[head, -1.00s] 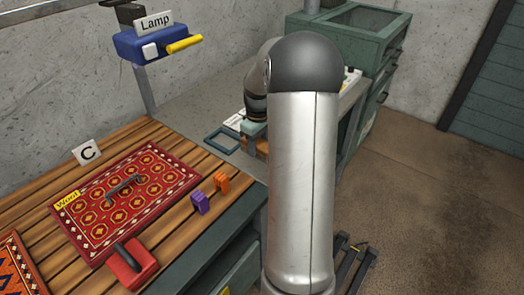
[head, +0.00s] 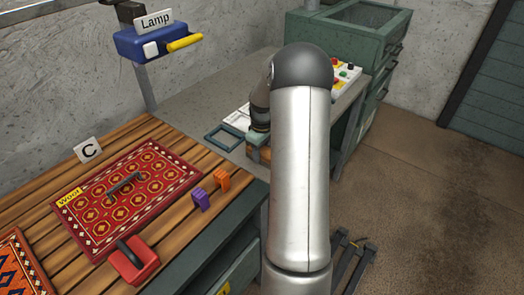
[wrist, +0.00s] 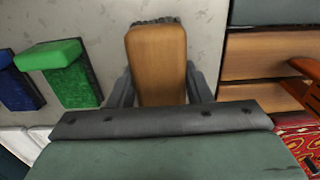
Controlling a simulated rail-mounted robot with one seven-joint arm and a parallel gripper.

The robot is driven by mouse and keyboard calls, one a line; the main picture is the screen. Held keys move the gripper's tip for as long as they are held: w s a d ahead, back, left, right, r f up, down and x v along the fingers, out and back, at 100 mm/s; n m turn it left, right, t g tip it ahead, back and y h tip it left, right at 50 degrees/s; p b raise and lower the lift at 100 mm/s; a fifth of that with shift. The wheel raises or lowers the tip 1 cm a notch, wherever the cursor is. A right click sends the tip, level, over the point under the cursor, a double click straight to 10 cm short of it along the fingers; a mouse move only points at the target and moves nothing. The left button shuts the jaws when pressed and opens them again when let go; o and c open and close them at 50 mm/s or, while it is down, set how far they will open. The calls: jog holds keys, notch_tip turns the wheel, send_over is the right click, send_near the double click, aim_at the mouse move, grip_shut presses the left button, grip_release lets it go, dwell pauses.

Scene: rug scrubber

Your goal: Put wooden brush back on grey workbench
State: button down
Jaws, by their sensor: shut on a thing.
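The wooden brush, with a tan-brown back (wrist: 157,62) and dark bristles at its far end, is held between my gripper's two grey fingers (wrist: 160,88) in the wrist view. My gripper is shut on it. The pale grey workbench top (wrist: 215,50) shows behind and around the brush. I cannot tell whether the brush touches it. In the head view, my gripper's teal housing (head: 258,138) is at the near edge of the grey workbench (head: 200,98), and my arm hides much of that area.
A green brush (wrist: 68,75) and a blue block (wrist: 18,88) lie left of the wooden brush. A button panel (head: 344,76) stands behind my arm.

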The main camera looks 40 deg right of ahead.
aim_at(262, 149)
jog(key=c, duration=0.7)
grip_release()
notch_tip(262, 149, up, 12)
jog(key=s+a+r, duration=0.2)
jog(key=a+r, duration=0.1)
jog(key=a, duration=0.7)
jog(key=s+a+f+m, duration=0.1)
jog(key=s+a, duration=0.5)
jog(key=s, duration=0.1)
jog(key=s+a, duration=0.7)
jog(key=s+a+f+m, duration=0.1)
jog(key=s+a, duration=0.6)
jog(key=shift+s+a+f+m+t+b, duration=0.15)
jog(key=shift+a+f+m+t+b, duration=0.15)
jog(key=shift+f+b, duration=0.1)
